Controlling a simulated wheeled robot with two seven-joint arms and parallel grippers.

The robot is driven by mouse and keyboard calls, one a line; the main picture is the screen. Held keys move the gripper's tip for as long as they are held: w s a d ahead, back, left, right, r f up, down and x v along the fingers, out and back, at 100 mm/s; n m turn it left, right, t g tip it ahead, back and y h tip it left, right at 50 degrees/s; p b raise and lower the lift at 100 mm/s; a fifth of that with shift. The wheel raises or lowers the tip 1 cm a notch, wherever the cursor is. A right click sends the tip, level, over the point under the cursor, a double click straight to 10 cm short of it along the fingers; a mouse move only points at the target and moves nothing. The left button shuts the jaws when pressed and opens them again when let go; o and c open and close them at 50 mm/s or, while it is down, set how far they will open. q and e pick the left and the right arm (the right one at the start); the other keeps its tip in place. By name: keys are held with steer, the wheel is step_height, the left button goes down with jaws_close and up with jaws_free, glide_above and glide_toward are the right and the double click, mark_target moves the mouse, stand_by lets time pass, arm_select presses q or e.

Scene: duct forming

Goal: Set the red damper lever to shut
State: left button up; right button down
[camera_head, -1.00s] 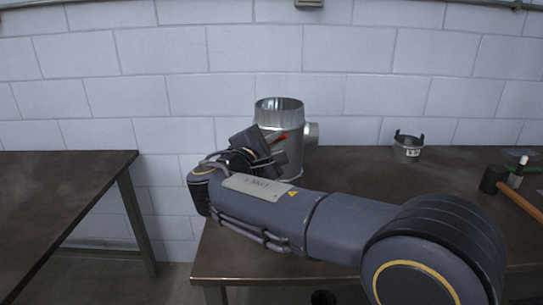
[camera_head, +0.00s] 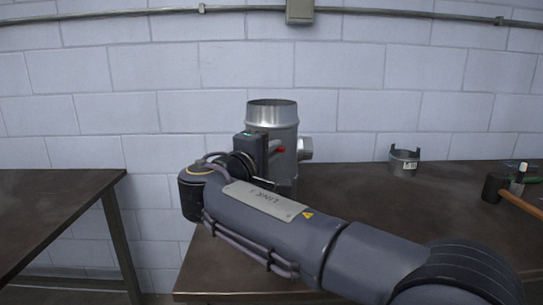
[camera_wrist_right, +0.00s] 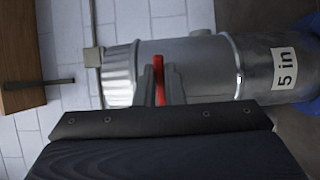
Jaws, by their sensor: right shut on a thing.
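The silver metal duct (camera_head: 272,115) stands upright on the brown workbench, with a short side outlet on its right. It lies sideways in the right wrist view (camera_wrist_right: 200,62), with a "5 in" label. In the head view the right gripper (camera_head: 271,148) is at the duct's near side, and my arm hides the duct's lower part. My left gripper is out of view.
A small labelled metal collar (camera_head: 404,163) stands on the workbench (camera_head: 370,195) right of the duct. Another table (camera_head: 50,205) stands left across a gap. The bench between duct and collar is clear.

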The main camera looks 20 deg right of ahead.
stand_by(0.3)
steer(key=c, duration=1.5)
jaws_free()
steer(key=v, duration=0.7)
steer(key=shift+s+a, duration=0.25)
steer(key=shift+a, duration=0.05)
